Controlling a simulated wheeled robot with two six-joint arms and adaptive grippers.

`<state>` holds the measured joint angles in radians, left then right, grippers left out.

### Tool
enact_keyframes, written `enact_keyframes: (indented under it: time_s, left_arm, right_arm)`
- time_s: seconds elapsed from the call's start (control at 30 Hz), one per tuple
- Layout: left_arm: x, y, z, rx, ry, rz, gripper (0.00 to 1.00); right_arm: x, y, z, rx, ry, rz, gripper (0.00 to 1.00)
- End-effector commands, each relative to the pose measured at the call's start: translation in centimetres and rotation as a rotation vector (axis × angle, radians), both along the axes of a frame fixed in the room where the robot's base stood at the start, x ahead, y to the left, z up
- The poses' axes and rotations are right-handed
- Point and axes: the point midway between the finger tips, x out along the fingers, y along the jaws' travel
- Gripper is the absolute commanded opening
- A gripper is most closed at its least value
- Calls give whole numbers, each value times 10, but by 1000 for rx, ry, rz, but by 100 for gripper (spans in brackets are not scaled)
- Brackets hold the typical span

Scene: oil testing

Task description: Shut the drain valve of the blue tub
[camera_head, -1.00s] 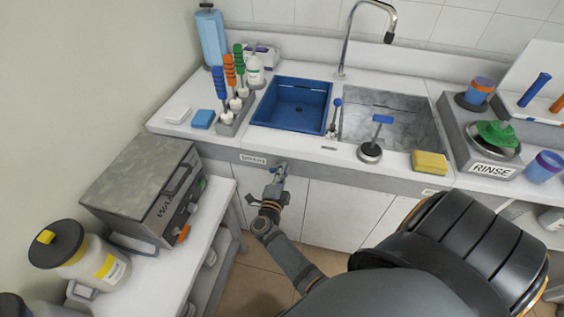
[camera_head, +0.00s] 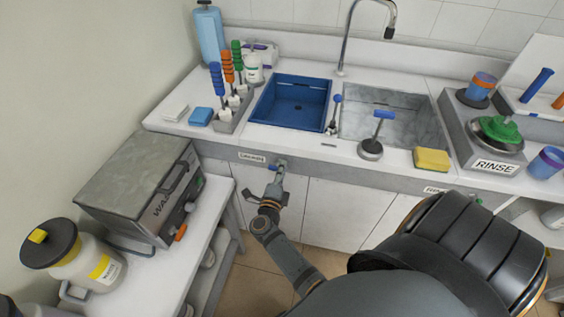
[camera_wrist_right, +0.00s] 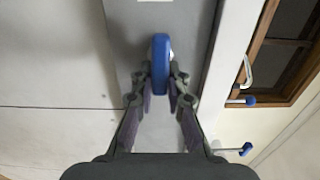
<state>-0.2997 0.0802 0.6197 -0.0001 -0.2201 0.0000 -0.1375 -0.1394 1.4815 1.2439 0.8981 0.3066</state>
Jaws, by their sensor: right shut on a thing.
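The blue tub (camera_head: 296,118) is set into the white counter. Below it, on the grey front strip, is its drain valve, whose blue handle (camera_wrist_right: 160,62) shows between the fingers in the right wrist view. My right gripper (camera_head: 277,175) is at this valve, just right of a small label, and is shut on the blue handle. The right gripper's fingers (camera_wrist_right: 160,84) lie on both sides of the handle, whose far part sticks out beyond the tips. The fingers partly hide the valve in the head view. My left gripper is not in view.
A grey oven-like box (camera_head: 140,185) on a side table stands left of the arm. White cabinet doors (camera_head: 345,215) are below the valve.

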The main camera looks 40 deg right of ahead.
Motion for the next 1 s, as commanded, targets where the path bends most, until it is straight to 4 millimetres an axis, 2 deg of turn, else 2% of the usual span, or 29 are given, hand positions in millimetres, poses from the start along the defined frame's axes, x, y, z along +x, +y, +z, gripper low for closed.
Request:
enact_keyframes:
  time_s: [0.07, 0.1, 0.27, 0.53, 0.67, 0.77, 1.0]
  left_arm:
    - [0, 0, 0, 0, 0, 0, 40]
    - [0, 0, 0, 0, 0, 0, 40]
    - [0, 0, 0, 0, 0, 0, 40]
    - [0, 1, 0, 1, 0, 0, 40]
    - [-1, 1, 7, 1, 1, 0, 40]
    - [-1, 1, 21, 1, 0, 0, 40]
    - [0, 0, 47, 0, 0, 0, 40]
  right_arm:
    - [-1, 1, -2, 4, 2, 0, 0]
    - [-1, 1, -2, 4, 2, 0, 15]
    - [-1, 0, -2, 3, 3, 0, 37]
    - [0, 0, -1, 1, 2, 0, 38]
    - [0, 0, 4, -38, 46, 0, 38]
    - [1, 0, 10, -130, 152, 1, 38]
    - [4, 3, 18, -457, 535, 0, 38]
